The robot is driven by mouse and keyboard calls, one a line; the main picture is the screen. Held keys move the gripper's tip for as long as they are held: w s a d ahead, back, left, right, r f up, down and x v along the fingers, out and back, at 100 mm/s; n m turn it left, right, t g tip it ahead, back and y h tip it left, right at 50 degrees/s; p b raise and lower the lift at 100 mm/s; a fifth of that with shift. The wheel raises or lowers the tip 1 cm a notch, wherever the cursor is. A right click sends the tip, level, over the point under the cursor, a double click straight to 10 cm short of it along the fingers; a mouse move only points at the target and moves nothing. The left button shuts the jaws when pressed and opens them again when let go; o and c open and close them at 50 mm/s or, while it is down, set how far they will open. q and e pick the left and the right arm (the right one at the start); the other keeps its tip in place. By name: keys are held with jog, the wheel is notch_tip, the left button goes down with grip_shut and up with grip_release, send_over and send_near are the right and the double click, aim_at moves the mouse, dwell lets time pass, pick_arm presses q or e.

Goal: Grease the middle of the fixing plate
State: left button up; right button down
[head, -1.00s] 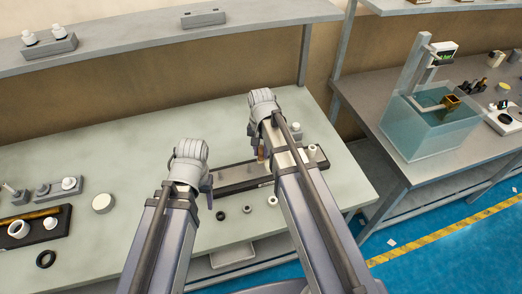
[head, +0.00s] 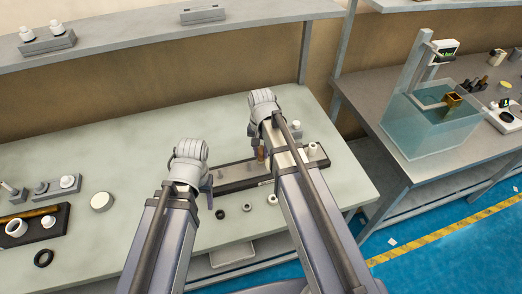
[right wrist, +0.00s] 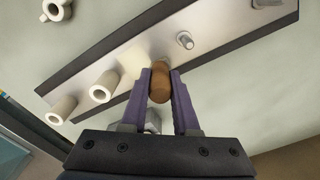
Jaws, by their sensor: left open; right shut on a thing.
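The fixing plate (head: 236,176) is a silver strip in a dark frame on the bench. It runs diagonally across the right wrist view (right wrist: 105,72), with a metal stud, white cylinders and a pale yellowish patch. My right gripper (right wrist: 160,80) is shut on a brown wooden-looking applicator (right wrist: 160,88). The applicator's tip is at the plate beside the pale patch; I cannot tell whether it touches. In the head view the applicator (head: 261,153) stands over the plate, partly hidden by my arm. My left gripper (head: 208,192) is open and empty near the plate's left end.
Small rings (head: 247,208) lie in front of the plate. A round white tub (head: 102,201) and a dark tray (head: 35,226) stand to the left. A water tank (head: 425,125) with a gold basket (head: 453,99) stands on the right bench.

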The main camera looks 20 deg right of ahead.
jog(key=shift+s+r, duration=0.1)
jog(key=shift+s, duration=0.8)
jog(key=shift+s+d, duration=0.1)
jog(key=shift+s, duration=0.85)
jog(key=shift+w, duration=0.1)
jog(key=shift+w, duration=0.9)
